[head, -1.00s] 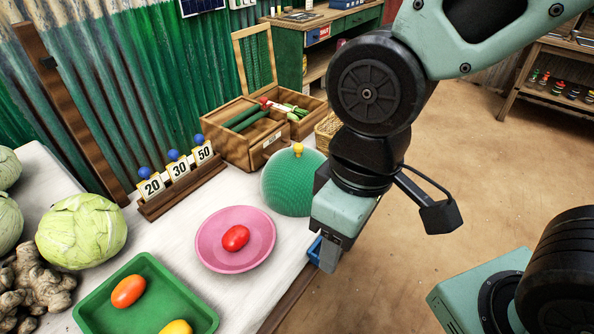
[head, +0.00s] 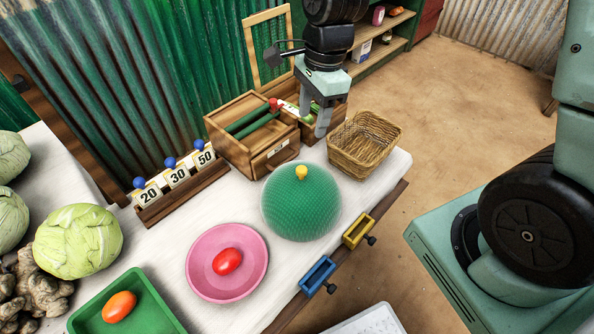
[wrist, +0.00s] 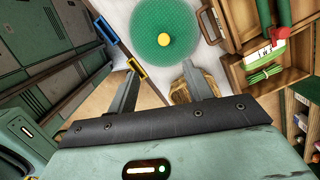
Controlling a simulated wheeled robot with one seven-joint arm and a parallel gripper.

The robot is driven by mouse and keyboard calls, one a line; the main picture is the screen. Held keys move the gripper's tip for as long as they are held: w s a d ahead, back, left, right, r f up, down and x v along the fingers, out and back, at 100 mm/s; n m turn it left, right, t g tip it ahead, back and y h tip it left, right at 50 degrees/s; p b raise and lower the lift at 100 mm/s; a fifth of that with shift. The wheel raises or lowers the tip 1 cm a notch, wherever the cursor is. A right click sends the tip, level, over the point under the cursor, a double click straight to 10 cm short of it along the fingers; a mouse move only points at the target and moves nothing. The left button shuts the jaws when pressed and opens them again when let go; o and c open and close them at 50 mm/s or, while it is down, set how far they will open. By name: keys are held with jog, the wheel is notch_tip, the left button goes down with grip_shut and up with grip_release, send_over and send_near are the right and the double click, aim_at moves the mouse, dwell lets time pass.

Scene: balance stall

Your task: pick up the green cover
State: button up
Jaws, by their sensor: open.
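The green cover (head: 300,207) is a mesh dome with a yellow knob (head: 301,171) on top. It stands on the white counter, to the right of the pink plate. In the wrist view the green cover (wrist: 166,32) shows at the top, beyond the fingertips, with its yellow knob (wrist: 164,40) facing me. My gripper (head: 315,125) is above the back of the counter, in front of the wooden box, behind the cover and apart from it. In the wrist view my gripper (wrist: 160,68) has its two fingers spread with nothing between them.
A pink plate (head: 198,277) holds a red tomato (head: 227,262). A wicker basket (head: 382,165) stands right of the wooden box (head: 225,150). Number cards on a wooden rack (head: 180,200) stand left. Blue (head: 318,275) and yellow (head: 358,231) frames sit at the counter's front edge.

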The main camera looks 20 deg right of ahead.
jog(key=p, duration=0.1)
send_near(302, 169)
jog(key=f, duration=0.5)
jog(key=shift+s+a+f, duration=0.1)
jog(key=shift+s+a, duration=0.1)
jog(key=shift+a, duration=0.15)
jog(key=shift+w+a+f+p, duration=0.15)
jog(key=shift+f+p, duration=0.25)
jog(key=shift+f, duration=0.95)
jog(key=shift+w+a+f+p, duration=0.15)
jog(key=shift+f+p, duration=0.25)
jog(key=shift+f, duration=0.95)
jog(key=shift+s, duration=0.1)
grip_shut()
